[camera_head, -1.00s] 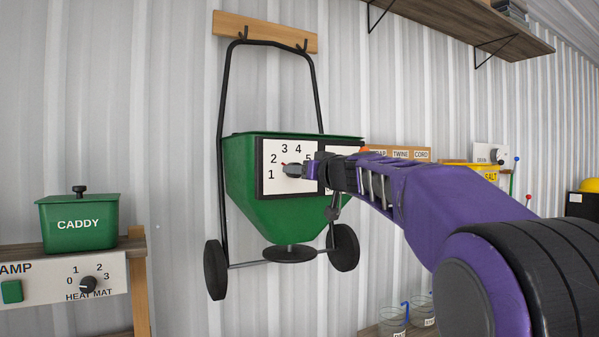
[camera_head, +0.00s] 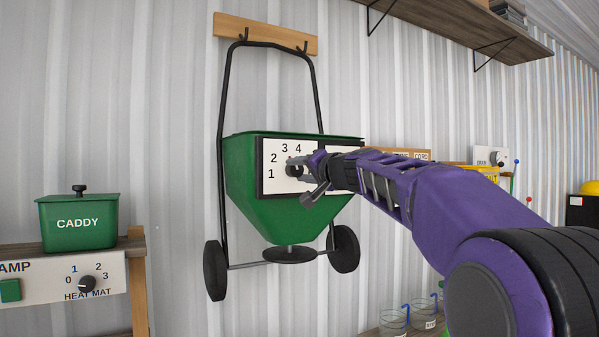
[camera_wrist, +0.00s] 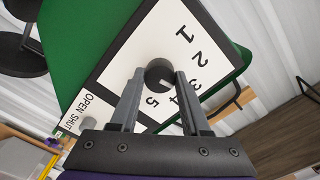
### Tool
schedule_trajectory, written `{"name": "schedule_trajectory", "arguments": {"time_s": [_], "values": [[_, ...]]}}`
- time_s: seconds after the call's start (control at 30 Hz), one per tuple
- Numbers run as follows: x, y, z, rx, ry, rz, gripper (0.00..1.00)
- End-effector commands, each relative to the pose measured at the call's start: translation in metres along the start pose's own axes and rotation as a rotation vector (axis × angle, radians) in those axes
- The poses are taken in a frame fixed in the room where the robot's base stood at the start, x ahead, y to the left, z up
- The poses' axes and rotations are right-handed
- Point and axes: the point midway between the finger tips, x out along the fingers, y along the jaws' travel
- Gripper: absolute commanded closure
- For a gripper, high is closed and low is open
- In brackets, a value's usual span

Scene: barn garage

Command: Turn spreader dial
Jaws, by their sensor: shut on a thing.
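The green spreader (camera_head: 290,205) hangs on the wall, with a white dial plate (camera_head: 271,184) numbered 1 to 5 on its hopper. The dark round dial (camera_wrist: 158,73) sits between my two fingers in the wrist view. My gripper (camera_head: 297,166) is shut on the dial, one finger on each side (camera_wrist: 160,73). A small pale mark on the dial faces roughly the 3 and 4 in the wrist view; its exact reading is unclear. In the head view my fingers cover much of the dial and the 5.
An OPEN/SHUT plate (camera_wrist: 95,105) sits beside the dial plate. A green caddy (camera_head: 78,222) stands on a bench at left, above a heat mat knob (camera_head: 87,284). Glass jars (camera_head: 394,320) stand below right. A shelf (camera_head: 460,27) is overhead.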

Motion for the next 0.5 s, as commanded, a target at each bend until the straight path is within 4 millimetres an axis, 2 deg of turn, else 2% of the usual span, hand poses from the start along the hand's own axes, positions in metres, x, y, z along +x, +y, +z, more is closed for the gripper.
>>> {"name": "schedule_trajectory", "arguments": {"time_s": [0.5], "values": [[-0.0003, -0.0013, -0.0012, 0.436, 0.002, -0.001, 1.00]]}}
